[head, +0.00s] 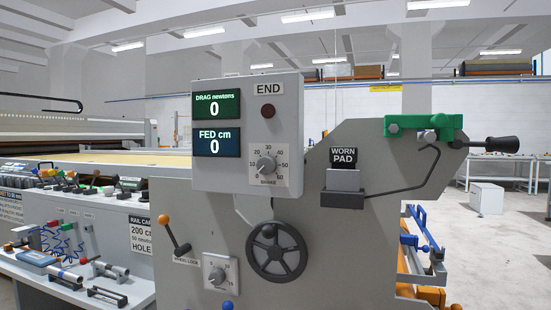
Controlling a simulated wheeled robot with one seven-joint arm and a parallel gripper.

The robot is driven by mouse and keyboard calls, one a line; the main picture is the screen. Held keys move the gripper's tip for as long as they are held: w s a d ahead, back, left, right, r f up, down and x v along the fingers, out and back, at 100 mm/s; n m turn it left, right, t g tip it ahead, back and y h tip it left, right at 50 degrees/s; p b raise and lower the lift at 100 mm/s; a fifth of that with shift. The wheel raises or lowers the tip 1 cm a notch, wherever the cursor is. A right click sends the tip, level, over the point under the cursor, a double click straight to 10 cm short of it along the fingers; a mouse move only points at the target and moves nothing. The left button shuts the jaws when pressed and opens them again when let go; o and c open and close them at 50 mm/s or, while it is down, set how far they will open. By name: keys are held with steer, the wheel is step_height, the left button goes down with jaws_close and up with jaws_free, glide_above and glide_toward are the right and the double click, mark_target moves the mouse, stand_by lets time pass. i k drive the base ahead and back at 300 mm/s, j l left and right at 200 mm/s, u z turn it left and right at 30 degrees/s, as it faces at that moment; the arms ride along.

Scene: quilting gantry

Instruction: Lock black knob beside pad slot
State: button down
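A green bracket (423,124) sits on the panel's top edge just left of the grip. Whether the grip is locked cannot be told. A pad slot opening is not clearly visible. My gripper is not in view.
A grey control box (247,176) shows DRAG 0 and FED 0, with a brake dial (266,164). Below are a black handwheel (276,251) and an orange-tipped lever (165,220). A cluttered bench (85,230) stands left. Open floor (490,250) lies right.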

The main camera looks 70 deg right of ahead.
mark_target(510, 145)
steer(key=z, duration=3.7)
